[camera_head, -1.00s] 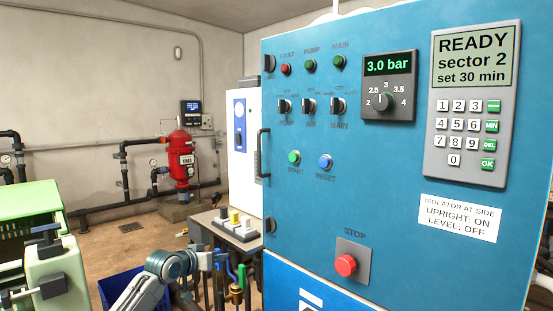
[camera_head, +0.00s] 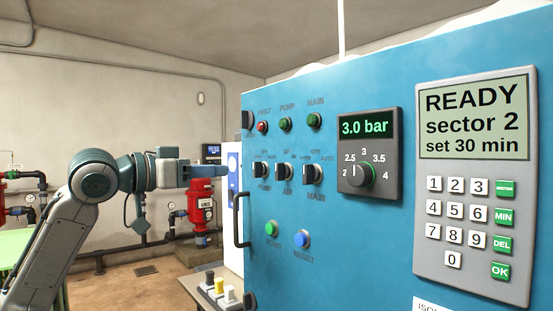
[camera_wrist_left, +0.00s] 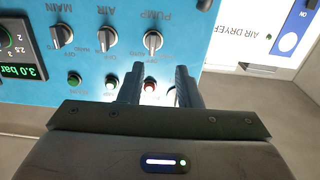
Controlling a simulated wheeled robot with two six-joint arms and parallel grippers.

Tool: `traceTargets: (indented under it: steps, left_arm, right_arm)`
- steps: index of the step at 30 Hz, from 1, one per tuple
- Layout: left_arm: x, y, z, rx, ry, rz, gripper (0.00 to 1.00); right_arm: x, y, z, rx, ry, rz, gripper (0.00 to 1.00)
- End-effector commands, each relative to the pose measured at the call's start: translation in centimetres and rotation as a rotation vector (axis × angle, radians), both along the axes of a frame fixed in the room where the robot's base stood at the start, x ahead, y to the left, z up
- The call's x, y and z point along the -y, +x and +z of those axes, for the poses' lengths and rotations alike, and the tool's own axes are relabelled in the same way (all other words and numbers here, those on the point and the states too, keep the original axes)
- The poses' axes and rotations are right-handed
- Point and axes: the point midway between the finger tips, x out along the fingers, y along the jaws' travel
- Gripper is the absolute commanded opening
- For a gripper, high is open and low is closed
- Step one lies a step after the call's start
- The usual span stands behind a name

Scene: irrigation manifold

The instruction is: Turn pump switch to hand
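The pump switch (camera_head: 260,167) is the leftmost of three black rotary switches on the blue cabinet's front. In the left wrist view, upside down, the pump switch (camera_wrist_left: 152,41) shows a grey knob with its grip roughly in line with the OFF mark. My left gripper (camera_head: 218,171) is left of the switches at about their height, pointing at the panel. It also shows in the left wrist view (camera_wrist_left: 158,76), with its fingers apart and empty. The switch lies beyond the fingertips, roughly between their lines, not touched. My right gripper is out of view.
The air switch (camera_head: 284,172) and main switch (camera_head: 311,174) sit close beside the pump switch. The red fault lamp (camera_head: 262,127) is above it. A black door handle (camera_head: 238,220) sticks out below left. A pressure dial (camera_head: 361,174) and keypad (camera_head: 458,222) are farther right.

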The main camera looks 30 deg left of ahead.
Motion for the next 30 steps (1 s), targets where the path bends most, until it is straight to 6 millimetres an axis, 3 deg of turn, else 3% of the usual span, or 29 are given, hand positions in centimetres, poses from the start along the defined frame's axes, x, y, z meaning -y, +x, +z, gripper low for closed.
traceTargets:
  steps: [3,7,30]
  left_arm:
    - [0.7,-1.6,1.1,0.010,0.019,-0.010,0.31]
    - [1.0,-1.1,1.3,0.008,0.019,-0.014,0.31]
    - [4.5,7.6,1.2,0.009,0.018,-0.013,0.31]
  right_arm:
    - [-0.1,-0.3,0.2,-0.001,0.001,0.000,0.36]
    - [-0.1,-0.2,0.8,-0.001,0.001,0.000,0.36]
    - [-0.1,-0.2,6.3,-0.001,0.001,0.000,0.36]
